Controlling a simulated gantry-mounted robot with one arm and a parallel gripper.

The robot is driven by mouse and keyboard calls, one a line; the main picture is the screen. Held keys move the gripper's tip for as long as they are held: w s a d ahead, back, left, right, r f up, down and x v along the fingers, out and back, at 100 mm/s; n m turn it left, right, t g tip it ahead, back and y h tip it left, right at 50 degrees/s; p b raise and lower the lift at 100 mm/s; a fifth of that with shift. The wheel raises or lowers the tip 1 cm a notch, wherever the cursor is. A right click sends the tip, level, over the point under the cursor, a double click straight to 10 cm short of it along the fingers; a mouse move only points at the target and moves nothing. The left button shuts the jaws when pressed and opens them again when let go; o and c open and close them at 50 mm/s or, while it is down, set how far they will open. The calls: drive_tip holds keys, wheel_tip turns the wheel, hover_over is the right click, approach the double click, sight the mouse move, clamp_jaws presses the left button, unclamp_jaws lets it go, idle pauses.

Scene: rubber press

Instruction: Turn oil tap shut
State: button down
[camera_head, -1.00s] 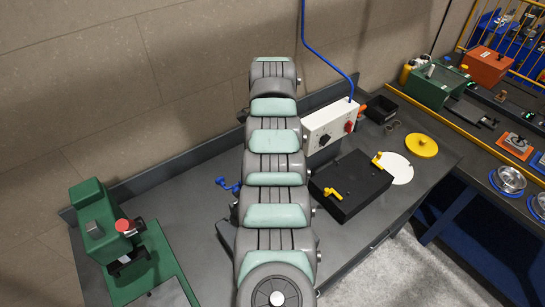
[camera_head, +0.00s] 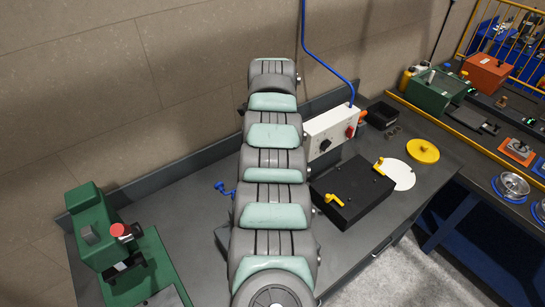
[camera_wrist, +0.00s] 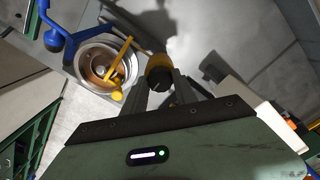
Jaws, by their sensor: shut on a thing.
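In the wrist view my gripper (camera_wrist: 166,92) is shut on a dark round knob (camera_wrist: 160,82) with a yellow body behind it. This knob may be the oil tap; the view is too tight to be sure. The fingers stand on both sides of it and partly hide it. Just left of it is a round metal pan (camera_wrist: 84,62) with a brown inside and a yellow handle (camera_wrist: 122,66) across it. A blue lever (camera_wrist: 66,40) reaches over the pan's upper left; a blue lever (camera_head: 222,187) also shows left of my arm in the head view. My arm hides the gripper there.
A green press with a red knob (camera_head: 120,229) stands at the left. Right of my arm are a white control box (camera_head: 340,127), a black box with yellow handles (camera_head: 350,198) and a yellow disc (camera_head: 423,151).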

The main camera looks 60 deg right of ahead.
idle(0.3)
drive_tip(key=c, duration=1)
unclamp_jaws()
wheel_tip(320, 180, up, 11)
drive_tip(key=shift+s, duration=0.1)
